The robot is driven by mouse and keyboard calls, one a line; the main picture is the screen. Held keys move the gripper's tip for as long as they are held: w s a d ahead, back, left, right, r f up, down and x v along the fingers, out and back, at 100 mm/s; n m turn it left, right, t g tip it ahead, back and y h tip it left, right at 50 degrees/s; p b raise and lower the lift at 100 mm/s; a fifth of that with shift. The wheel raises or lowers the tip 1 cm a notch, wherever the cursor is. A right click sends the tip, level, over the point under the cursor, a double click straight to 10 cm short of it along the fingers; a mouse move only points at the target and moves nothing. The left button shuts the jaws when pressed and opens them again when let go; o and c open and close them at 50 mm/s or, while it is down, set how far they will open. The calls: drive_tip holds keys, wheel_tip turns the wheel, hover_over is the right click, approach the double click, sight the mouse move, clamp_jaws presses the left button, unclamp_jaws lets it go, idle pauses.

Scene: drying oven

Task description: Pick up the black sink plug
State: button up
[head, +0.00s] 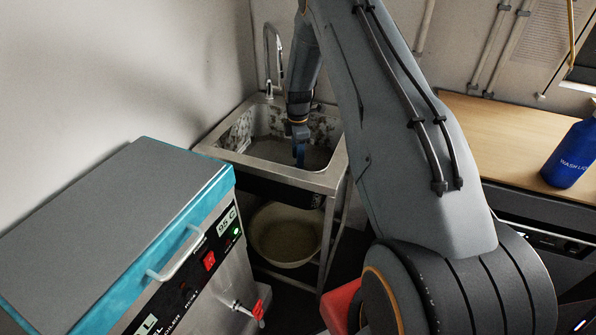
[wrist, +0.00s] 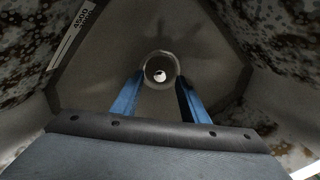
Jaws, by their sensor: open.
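My gripper (head: 299,154) is down inside the metal sink (head: 226,157), pointing at its floor. In the wrist view the two blue fingers of my gripper (wrist: 160,78) are open, with a clear gap between them. A round drain fitting (wrist: 160,70) with a pale ring, a dark inside and a small bright spot shows between and beyond the fingertips. I cannot make out a black sink plug for certain in either view. Nothing is visibly held between the fingers. In the head view the sink's floor is partly hidden by its walls and my arm.
Speckled sink walls (wrist: 30,95) stand close on both sides of my gripper. A tall tap (head: 269,50) rises behind the sink. A bowl (head: 283,235) sits under it. A teal-edged boiler (head: 112,215) stands at left. A blue bottle (head: 571,155) stands on the wooden counter (head: 500,130) at right.

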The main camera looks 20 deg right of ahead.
drive_tip(key=shift+f, duration=1.35)
clamp_jaws()
wheel_tip(320, 180, up, 10)
drive_tip(key=b, duration=0.1)
drive_tip(key=shift+b, duration=0.4)
